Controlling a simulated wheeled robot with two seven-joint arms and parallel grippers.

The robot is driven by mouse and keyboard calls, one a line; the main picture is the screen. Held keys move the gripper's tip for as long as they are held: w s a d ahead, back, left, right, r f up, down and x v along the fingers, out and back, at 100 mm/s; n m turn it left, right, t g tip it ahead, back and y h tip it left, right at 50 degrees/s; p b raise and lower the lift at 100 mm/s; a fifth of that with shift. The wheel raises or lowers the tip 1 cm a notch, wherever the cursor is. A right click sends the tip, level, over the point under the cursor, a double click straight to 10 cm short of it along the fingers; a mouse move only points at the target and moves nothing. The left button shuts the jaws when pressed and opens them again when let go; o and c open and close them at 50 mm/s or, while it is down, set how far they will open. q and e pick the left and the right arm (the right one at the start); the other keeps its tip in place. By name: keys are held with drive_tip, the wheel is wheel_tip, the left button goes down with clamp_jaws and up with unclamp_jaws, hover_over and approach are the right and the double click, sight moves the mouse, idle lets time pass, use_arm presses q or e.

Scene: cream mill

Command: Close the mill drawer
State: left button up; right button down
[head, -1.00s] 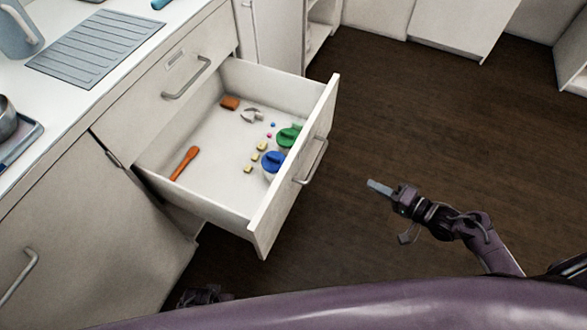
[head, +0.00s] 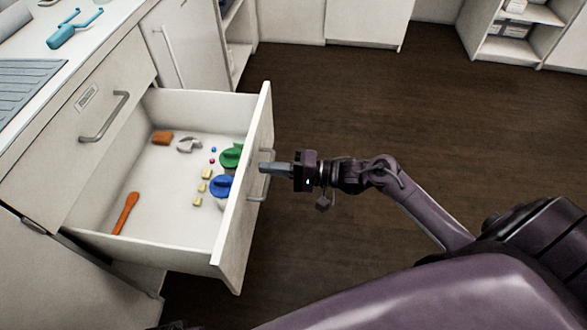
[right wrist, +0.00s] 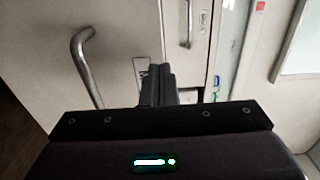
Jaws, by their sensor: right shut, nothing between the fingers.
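The mill drawer (head: 238,225) stands pulled far out from the cabinet in the head view. Its metal handle (head: 257,199) is on the front's outer face. My right gripper (head: 264,168) is shut and empty, its fingertips at the drawer front beside the handle. I cannot tell whether they touch it. In the right wrist view the shut fingers (right wrist: 160,84) point at a pale panel with a curved metal handle (right wrist: 84,65) to their left. My left gripper does not show clearly in either view.
The drawer holds an orange-handled tool (head: 125,213), a green-lidded pot (head: 231,156), a blue-lidded pot (head: 222,186) and several small pieces. A closed drawer with a handle (head: 105,118) is in the cabinet behind. The dark floor (head: 340,80) beyond my right arm is clear.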

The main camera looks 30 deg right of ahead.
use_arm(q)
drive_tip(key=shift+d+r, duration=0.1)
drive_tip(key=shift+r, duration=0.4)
use_arm(e)
drive_tip(key=shift+x, duration=1.35)
